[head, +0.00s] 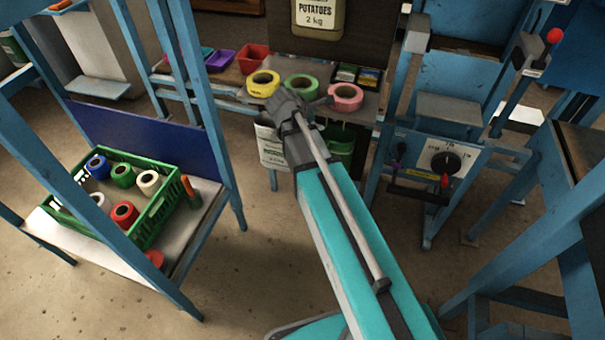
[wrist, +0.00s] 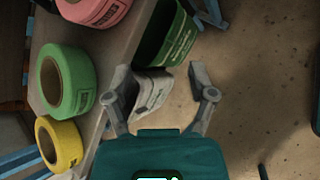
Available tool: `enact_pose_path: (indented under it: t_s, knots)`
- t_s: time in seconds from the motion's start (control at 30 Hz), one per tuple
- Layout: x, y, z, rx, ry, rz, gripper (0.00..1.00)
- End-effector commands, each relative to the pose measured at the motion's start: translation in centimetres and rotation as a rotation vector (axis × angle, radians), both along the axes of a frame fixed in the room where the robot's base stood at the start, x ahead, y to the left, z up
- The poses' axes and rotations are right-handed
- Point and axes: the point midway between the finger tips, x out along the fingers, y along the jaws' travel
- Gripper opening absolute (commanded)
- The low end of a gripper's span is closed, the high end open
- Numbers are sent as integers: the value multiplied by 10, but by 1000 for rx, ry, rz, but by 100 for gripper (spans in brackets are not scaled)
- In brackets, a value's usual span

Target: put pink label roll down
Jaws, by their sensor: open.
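The pink label roll (head: 346,105) rests on the bench (head: 313,105), to the right of the green roll (head: 299,93) and yellow roll (head: 262,90). In the wrist view the pink roll (wrist: 97,14) is at the top edge, partly cut off. My gripper (wrist: 163,78) is open and empty, with the floor and a white sack below the bench edge showing between and beyond its fingers. In the head view my gripper (head: 302,99) is at the bench's front edge, left of the pink roll and apart from it.
A green crate (head: 155,222) with several rolls stands on the left stand. Red and purple trays (head: 219,60) sit at the bench's back left. A white bin and green bin (head: 342,145) hang below the bench front. A blue machine with a dial (head: 433,162) stands at right.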

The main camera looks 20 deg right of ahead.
Motion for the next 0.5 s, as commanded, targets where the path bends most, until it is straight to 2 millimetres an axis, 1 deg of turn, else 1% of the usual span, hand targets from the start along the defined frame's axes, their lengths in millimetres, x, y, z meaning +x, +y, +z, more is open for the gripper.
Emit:
enact_pose_path:
  t_s: [0.03, 0.17, 0.3, 0.5]
  knots:
    - [-15, 3, -6, 70, -29, -66, 72]
    - [-43, 14, -23, 257, -104, -263, 72]
    - [-73, 30, -38, 441, -164, -487, 72]
    - [-116, 58, -53, 666, -207, -829, 72]
